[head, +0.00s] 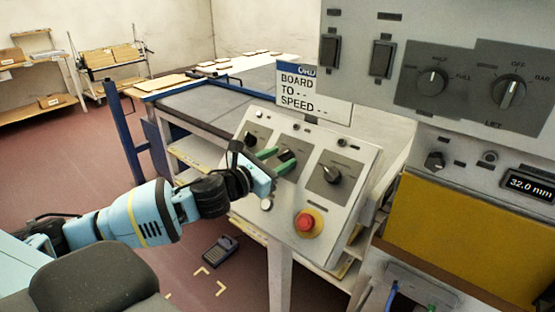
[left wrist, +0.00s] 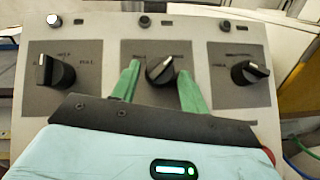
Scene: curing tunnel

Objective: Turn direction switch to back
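The sloped grey control panel (head: 258,128) carries three black rotary knobs on dark plates. The middle knob (left wrist: 160,72) has its pointer tilted to the upper right in the left wrist view. The left knob (left wrist: 54,71) and right knob (left wrist: 248,72) stand clear. Their small labels are too blurred to tell which is the direction switch. My left gripper (head: 281,163) is at the middle knob. Its green fingers (left wrist: 158,84) are spread, one on each side of that knob; I cannot tell whether they touch it. My right gripper is not in view.
A red stop button (head: 305,223) on a yellow base sits low on the panel. A taller cabinet (head: 455,48) with more knobs and a yellow plate (head: 458,238) stands at right. A conveyor table (head: 225,103) is behind. A foot pedal (head: 220,251) lies on the floor.

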